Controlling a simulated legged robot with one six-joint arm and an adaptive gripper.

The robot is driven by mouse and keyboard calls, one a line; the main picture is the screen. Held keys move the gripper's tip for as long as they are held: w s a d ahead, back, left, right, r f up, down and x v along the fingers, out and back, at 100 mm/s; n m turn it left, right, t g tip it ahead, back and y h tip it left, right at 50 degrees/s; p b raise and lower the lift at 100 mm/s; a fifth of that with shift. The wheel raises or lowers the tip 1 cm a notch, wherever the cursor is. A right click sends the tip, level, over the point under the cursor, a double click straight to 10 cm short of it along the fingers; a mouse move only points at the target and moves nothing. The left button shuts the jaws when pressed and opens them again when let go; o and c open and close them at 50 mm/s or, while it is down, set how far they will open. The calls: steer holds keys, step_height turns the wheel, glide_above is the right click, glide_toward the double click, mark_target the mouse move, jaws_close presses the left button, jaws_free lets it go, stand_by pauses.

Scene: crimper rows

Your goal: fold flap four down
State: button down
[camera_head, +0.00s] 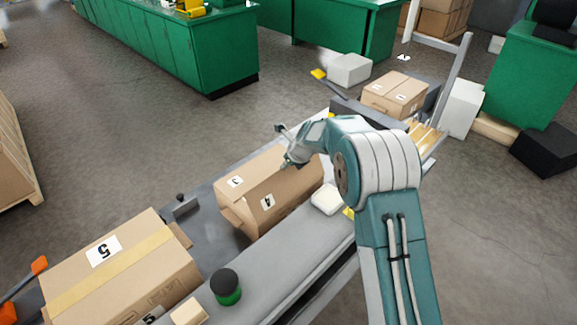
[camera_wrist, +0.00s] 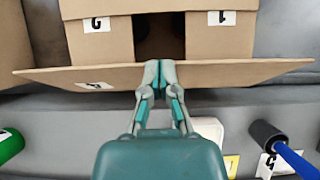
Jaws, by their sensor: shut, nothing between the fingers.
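The open carton (camera_head: 285,195) lies on the grey conveyor, with labels 3 and 4 facing the head camera. Flap four (camera_head: 285,190) is the long panel with the 4 label on the near side. In the wrist view flap four (camera_wrist: 220,75) is a narrow, foreshortened strip, raised along the near side. Beyond it two end flaps (camera_wrist: 95,45) (camera_wrist: 222,40) lie across the carton, with a dark gap between them. My gripper (camera_head: 286,163) is at the carton's upper edge. In the wrist view its closed fingertips (camera_wrist: 160,68) overlap the middle of flap four; contact is unclear.
A taped carton marked 5 (camera_head: 120,265) lies at lower left, and another carton (camera_head: 395,93) at the far end. A green-and-black cylinder (camera_head: 226,287) and a white block (camera_head: 326,199) sit on the near ledge. A blue-handled tool (camera_wrist: 285,150) is at lower right.

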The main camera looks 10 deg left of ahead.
steer(key=w+a+f, duration=0.4)
steer(key=a+f, duration=0.1)
steer(key=shift+w+a+f, duration=0.25)
steer(key=shift+a+f, duration=0.05)
steer(key=shift+a, duration=0.05)
stand_by(1.6)
steer(key=v, duration=1.3)
steer(key=shift+w+a+r, duration=0.1)
steer(key=shift+w+a, duration=0.1)
steer(key=shift+s+d+r, duration=0.2)
steer(key=shift+d, duration=0.05)
steer(key=s+d+r+t+y, duration=0.1)
steer(key=s+d, duration=0.3)
steer(key=d, duration=0.1)
steer(key=x, duration=1.3)
steer(key=shift+w+a, duration=0.15)
steer(key=shift+a, duration=0.3)
